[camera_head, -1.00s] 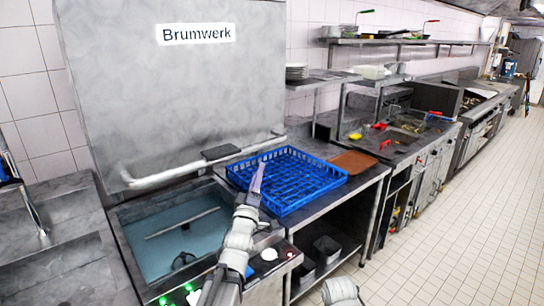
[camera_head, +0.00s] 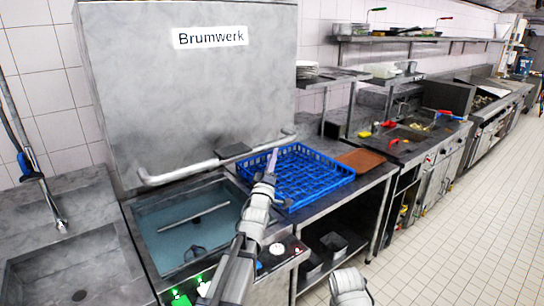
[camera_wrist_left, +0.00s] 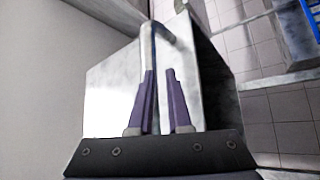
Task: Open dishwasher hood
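The dishwasher hood (camera_head: 190,90), a grey metal box labelled Brumwerk, stands raised above the blue-lit wash basin (camera_head: 180,222), whose spray arm shows. A light bar handle (camera_head: 190,172) runs along the hood's lower front edge. My left gripper (camera_head: 272,160) is in front of the handle's right part, overlapping the blue rack in the picture. In the left wrist view, the purple fingers of my left gripper (camera_wrist_left: 160,100) are apart with a gap between them. A bent metal bar (camera_wrist_left: 172,35) shows at and beyond the fingers; I cannot tell whether they touch it. My right gripper is out of view.
A blue rack (camera_head: 318,178) sits on the counter right of the basin, beside a brown board (camera_head: 361,159). A sink (camera_head: 70,270) with a hanging spray hose is at left. Green-lit controls (camera_head: 181,298) are at the basin's front. The tiled floor at right is clear.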

